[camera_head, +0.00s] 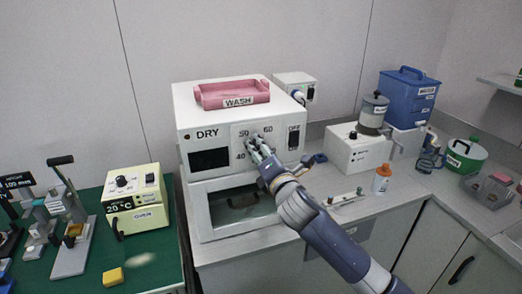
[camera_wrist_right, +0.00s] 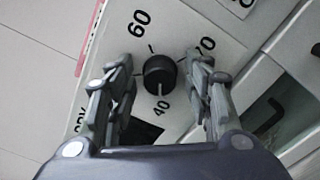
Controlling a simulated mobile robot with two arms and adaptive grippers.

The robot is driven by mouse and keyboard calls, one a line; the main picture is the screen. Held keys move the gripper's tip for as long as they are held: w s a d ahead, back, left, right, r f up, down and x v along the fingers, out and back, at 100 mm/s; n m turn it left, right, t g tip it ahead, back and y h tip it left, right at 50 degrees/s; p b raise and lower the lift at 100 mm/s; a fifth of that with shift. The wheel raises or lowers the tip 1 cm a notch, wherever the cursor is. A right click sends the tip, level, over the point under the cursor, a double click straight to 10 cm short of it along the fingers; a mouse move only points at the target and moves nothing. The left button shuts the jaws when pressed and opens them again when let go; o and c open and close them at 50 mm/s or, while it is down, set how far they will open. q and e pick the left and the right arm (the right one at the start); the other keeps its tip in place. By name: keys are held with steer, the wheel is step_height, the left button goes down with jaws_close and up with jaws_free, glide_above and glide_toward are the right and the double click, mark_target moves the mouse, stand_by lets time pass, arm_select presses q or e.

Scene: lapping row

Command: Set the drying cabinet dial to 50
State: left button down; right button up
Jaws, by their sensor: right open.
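The drying cabinet (camera_head: 213,135), white and marked DRY, stands on the counter. Its black round dial (camera_wrist_right: 160,72) shows between the fingers of my right gripper (camera_wrist_right: 160,68) in the right wrist view. A light line at the knob's lower edge points toward the 40 label (camera_wrist_right: 160,105). The 60 (camera_wrist_right: 137,25) and a partly covered label, likely 70, also show there. The 50 label (camera_head: 243,135) shows in the head view. My right gripper (camera_head: 256,146) is open, one finger on each side of the dial, with gaps visible. My left gripper is out of view.
A pink WASH tray (camera_head: 232,93) lies on top of the cabinet. A dark switch (camera_head: 293,137) is right of the dial. The yellow oven box (camera_head: 136,198) stands left on a green mat.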

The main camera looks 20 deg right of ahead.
steer(key=shift+c, duration=0.2)
steer(key=c, duration=1)
steer(key=shift+m, duration=0.3)
steer(key=m+p, duration=0.3)
steer(key=m, duration=1.2)
steer(key=shift+f, duration=0.15)
steer(key=shift+m, duration=0.3)
